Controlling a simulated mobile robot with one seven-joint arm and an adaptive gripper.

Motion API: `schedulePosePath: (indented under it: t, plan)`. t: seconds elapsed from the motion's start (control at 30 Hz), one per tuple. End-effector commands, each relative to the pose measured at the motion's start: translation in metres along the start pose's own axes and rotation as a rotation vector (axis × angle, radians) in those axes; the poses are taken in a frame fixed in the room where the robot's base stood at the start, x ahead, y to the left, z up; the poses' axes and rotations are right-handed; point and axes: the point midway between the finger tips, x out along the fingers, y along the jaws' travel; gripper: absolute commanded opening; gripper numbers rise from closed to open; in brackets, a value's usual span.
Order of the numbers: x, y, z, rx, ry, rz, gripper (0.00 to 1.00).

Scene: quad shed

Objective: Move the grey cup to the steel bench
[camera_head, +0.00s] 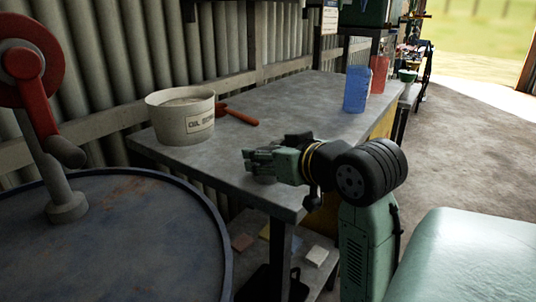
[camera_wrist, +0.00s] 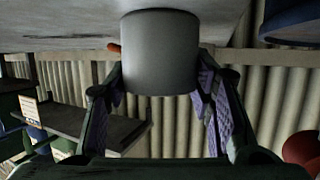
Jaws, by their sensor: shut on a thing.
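The grey cup (camera_wrist: 160,52) fills the top middle of the wrist view, between the two fingers of my gripper (camera_wrist: 160,80), which is shut on its sides. In the head view, my gripper (camera_head: 256,163) is over the near part of the steel bench (camera_head: 300,108), close to its front edge. The cup cannot be made out there. The bench's grey top also shows behind the cup in the wrist view (camera_wrist: 65,22), which looks upside down. I cannot tell whether the cup touches the bench top.
A pail labelled oil (camera_head: 182,118) and a red-handled tool (camera_head: 238,115) lie left on the bench. A blue container (camera_head: 357,90) and a red one (camera_head: 379,74) stand at its far right. The middle is clear. A drum (camera_head: 120,235) with a pump stands left.

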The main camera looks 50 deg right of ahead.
Motion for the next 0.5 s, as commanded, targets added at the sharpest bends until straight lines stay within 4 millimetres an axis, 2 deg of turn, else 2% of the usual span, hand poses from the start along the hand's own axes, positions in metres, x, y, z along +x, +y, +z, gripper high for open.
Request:
schedulePosePath:
  t: [0.03, 0.3, 0.5]
  plan:
    - [0.0001, -0.0001, 0.0004, 0.0, 0.0, 0.0, 0.51]
    - [0.0, -0.0001, 0.0002, 0.0, 0.0, 0.0, 0.69]
    - [0.0, -0.0001, 0.0002, 0.0, 0.0, 0.0, 0.69]
